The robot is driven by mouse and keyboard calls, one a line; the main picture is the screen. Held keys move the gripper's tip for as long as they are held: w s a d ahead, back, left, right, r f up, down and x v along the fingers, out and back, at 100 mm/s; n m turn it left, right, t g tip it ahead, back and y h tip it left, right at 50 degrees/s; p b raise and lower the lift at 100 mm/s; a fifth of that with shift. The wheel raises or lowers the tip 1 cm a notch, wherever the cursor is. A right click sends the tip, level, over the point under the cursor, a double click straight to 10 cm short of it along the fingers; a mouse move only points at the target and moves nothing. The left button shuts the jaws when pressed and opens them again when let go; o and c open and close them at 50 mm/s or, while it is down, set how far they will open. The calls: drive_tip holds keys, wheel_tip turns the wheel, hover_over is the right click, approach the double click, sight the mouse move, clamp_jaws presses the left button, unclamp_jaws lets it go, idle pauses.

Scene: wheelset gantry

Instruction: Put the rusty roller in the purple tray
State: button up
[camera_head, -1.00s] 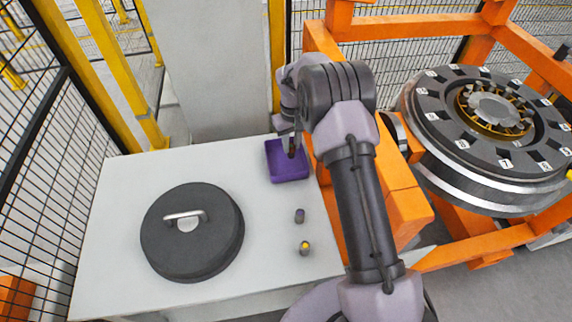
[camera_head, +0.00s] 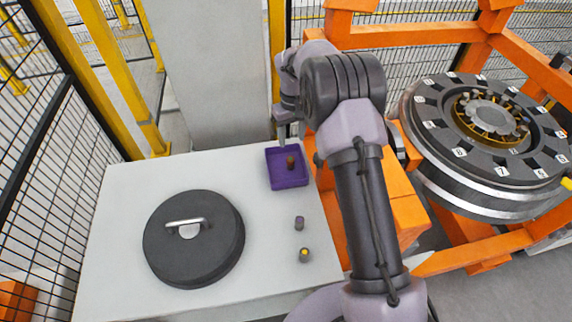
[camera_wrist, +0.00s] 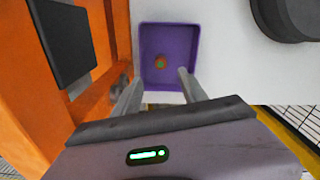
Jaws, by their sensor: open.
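The rusty roller (camera_head: 291,161) stands inside the purple tray (camera_head: 291,183) on the white table in the head view. In the wrist view the roller (camera_wrist: 160,62) shows end-on near the middle of the tray (camera_wrist: 147,84). My gripper (camera_head: 290,130) is above the tray's far edge in the head view, apart from the roller. In the wrist view my gripper (camera_wrist: 157,82) has its two fingers spread with nothing between them.
Two small rollers, one dark (camera_head: 299,223) and one with a yellow end (camera_head: 304,255), stand on the table (camera_head: 130,190). A round black lid with a handle (camera_head: 194,250) lies at left. The orange gantry (camera_head: 400,215) with the numbered wheel (camera_head: 446,140) is at right.

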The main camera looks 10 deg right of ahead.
wheel_tip(320, 180, up, 10)
drive_tip(key=p, duration=0.2)
drive_tip(key=s+a+r+m+t+y+b, duration=0.1)
drive_tip(key=s+r+m+t+b, duration=0.15)
drive_tip(key=s+r, duration=0.55)
drive_tip(key=s+a+r+m+t+b, duration=0.1)
drive_tip(key=s+r+b, duration=0.2)
drive_tip(key=s+r, duration=0.55)
drive_tip(key=s+f+m+b, duration=0.1)
drive_tip(key=s+f, duration=0.1)
drive_tip(key=s, duration=0.4)
drive_tip(key=s+a+f+m+t+b, duration=0.1)
drive_tip(key=s+f, duration=0.2)
drive_tip(key=s, duration=0.4)
drive_tip(key=s+a+f+m+t+y+b, duration=0.1)
drive_tip(key=s+f, duration=0.2)
drive_tip(key=s, duration=0.3)
drive_tip(key=shift+s+f+m, duration=0.2)
drive_tip(key=shift+s+m, duration=0.05)
drive_tip(key=shift+m, duration=0.1)
